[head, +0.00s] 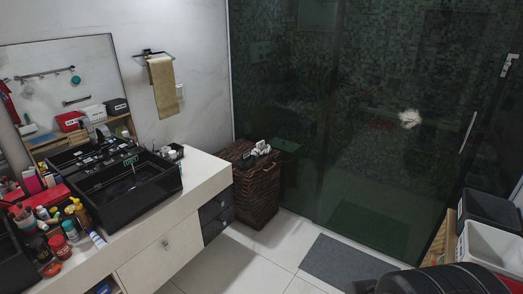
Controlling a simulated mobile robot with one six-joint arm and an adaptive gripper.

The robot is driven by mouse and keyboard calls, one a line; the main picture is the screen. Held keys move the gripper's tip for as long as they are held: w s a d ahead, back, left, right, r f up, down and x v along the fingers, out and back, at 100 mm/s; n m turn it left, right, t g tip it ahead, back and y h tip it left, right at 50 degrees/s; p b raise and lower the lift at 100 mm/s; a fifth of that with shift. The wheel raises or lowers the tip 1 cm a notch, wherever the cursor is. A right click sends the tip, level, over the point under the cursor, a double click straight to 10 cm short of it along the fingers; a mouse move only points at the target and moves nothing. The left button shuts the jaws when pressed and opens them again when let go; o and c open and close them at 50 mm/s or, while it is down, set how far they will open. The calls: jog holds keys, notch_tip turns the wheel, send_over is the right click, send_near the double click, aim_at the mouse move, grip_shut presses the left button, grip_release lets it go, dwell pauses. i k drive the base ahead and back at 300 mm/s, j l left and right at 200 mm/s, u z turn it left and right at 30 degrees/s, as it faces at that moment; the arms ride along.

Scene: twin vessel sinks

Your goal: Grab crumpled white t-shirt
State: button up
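A small crumpled white cloth (262,148), which may be the t-shirt, lies among dark items on top of the brown wicker basket (257,194). The basket stands between the vanity and the glass shower wall. It is too small in the head view to tell its shape for sure. Another white fluffy thing (409,118) shows at the shower glass; I cannot tell if it hangs on it or is behind it.
The vanity counter (207,167) at left carries black vessel sinks (126,189) and many bottles. A beige towel (162,86) hangs on the wall. A grey mat (343,263) lies on the tiled floor. Bins (490,246) stand at right. Floor before the basket is clear.

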aim_at(262, 149)
jog(key=i+z, duration=0.15)
jog(key=i, duration=3.2)
jog(key=i+l+u, duration=0.1)
jog(key=i, duration=1.1)
